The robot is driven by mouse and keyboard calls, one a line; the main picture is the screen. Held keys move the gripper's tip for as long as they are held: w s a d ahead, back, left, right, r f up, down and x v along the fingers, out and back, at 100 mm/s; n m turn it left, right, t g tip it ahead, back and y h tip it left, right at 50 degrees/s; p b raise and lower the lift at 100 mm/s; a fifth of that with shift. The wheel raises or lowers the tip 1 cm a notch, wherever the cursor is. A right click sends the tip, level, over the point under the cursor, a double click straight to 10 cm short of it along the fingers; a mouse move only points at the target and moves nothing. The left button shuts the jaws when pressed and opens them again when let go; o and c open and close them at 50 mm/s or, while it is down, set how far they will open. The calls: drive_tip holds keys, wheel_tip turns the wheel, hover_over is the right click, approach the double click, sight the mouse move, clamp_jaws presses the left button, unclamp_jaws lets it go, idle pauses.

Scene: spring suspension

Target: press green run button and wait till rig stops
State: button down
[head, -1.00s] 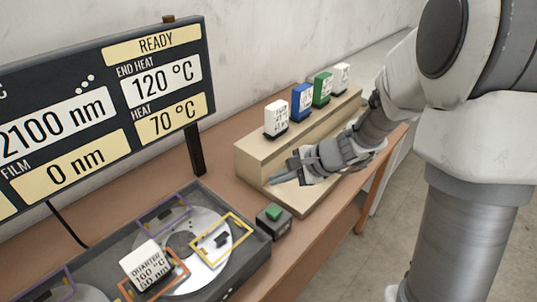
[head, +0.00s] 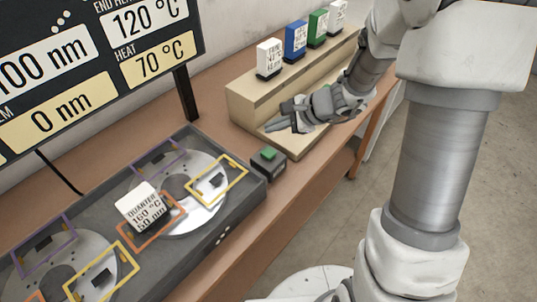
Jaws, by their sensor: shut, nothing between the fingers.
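The green run button (head: 269,153) sits on a small dark box on the wooden table, at the right end of the rig. The rig (head: 258,190) is a dark grey tray with silver discs and coloured frames. A white block (head: 142,207) marked QUARTER, 160 °C, 50 nm stands at an orange frame on the right disc. My gripper (head: 270,127) is shut and empty. In the picture it shows just above the button, in front of the beige step; the height between them is hard to tell. The display (head: 95,60) reads HEAT 70 °C and 0 nm, with its top cut off.
A beige stepped stand (head: 240,108) holds a white block (head: 269,58), a blue block (head: 295,40), a green block (head: 317,28) and another white block (head: 337,14). The display's dark post (head: 186,94) stands behind the rig. Bare table (head: 222,141) lies between rig and stand.

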drive_tip(key=b, duration=0.3)
hover_over(273, 153)
wheel_tip(273, 153, down, 5)
drive_tip(key=shift+r, duration=0.2)
drive_tip(key=shift+f+b, duration=0.8)
drive_tip(key=shift+b, duration=0.05)
drive_tip(key=shift+f, duration=0.15)
idle(0.9)
drive_tip(key=shift+f+b, duration=0.3)
drive_tip(key=shift+b, duration=0.35)
drive_tip(key=shift+f+b, duration=0.55)
drive_tip(key=shift+b, duration=0.1)
idle(0.4)
drive_tip(key=shift+r, duration=0.2)
drive_tip(key=shift+r+p, duration=0.65)
drive_tip(key=shift+r, duration=0.2)
